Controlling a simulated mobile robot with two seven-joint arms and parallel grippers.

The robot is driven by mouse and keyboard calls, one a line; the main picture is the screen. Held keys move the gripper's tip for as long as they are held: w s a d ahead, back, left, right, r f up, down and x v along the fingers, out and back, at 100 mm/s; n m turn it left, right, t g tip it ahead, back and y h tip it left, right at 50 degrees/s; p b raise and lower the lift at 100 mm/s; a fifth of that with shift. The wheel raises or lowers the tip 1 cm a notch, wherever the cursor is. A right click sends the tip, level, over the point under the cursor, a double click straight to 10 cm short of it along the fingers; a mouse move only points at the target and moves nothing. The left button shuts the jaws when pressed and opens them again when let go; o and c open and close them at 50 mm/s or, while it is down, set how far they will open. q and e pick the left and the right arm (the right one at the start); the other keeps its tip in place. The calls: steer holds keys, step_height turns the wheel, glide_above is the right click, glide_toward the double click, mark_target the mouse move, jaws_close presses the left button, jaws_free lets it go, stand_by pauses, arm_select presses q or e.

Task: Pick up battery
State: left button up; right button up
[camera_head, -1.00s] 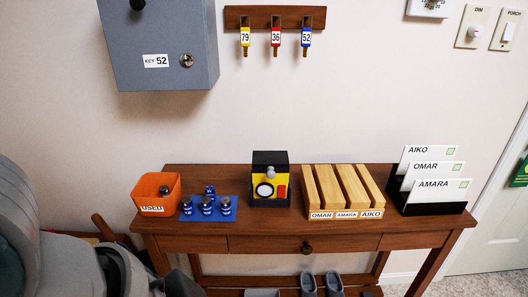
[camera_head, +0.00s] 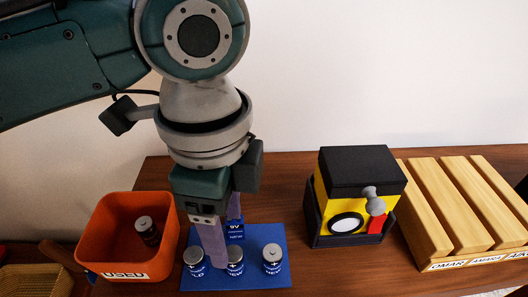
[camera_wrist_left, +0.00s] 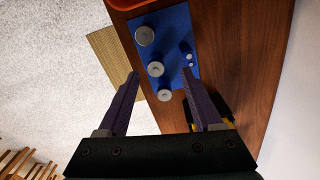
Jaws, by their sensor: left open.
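Three round blue batteries stand on a blue mat (camera_head: 262,237): a left one (camera_head: 195,264), a middle one (camera_head: 235,264) partly behind a finger, and a right one (camera_head: 272,260). The left label reads "LD" in part. A 9V block (camera_head: 237,230) stands behind them, partly hidden. Another battery (camera_head: 147,232) lies in the orange bin (camera_head: 100,235) marked USED. My left gripper (camera_head: 223,240) points down over the mat, open and empty. In the left wrist view its spread fingers (camera_wrist_left: 161,74) face the mat (camera_wrist_left: 170,20), with round battery tops between and beyond them. My right gripper is not in view.
A black and yellow device (camera_head: 345,195) with a lens and red part stands right of the mat. A slatted wooden sorter (camera_head: 440,205) is farther right. Bare table (camera_head: 300,222) lies between mat and device. The table's front edge is close to the mat.

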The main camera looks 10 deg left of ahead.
mark_target(233, 254)
arm_select(q)
steer(key=f, duration=0.3)
steer(key=s+f+b, duration=0.1)
steer(key=f, duration=0.1)
steer(key=shift+d+f, duration=0.3)
steer(key=shift+d, duration=0.05)
steer(key=shift+w+f, duration=0.15)
steer(key=shift+f, duration=0.3)
jaws_close()
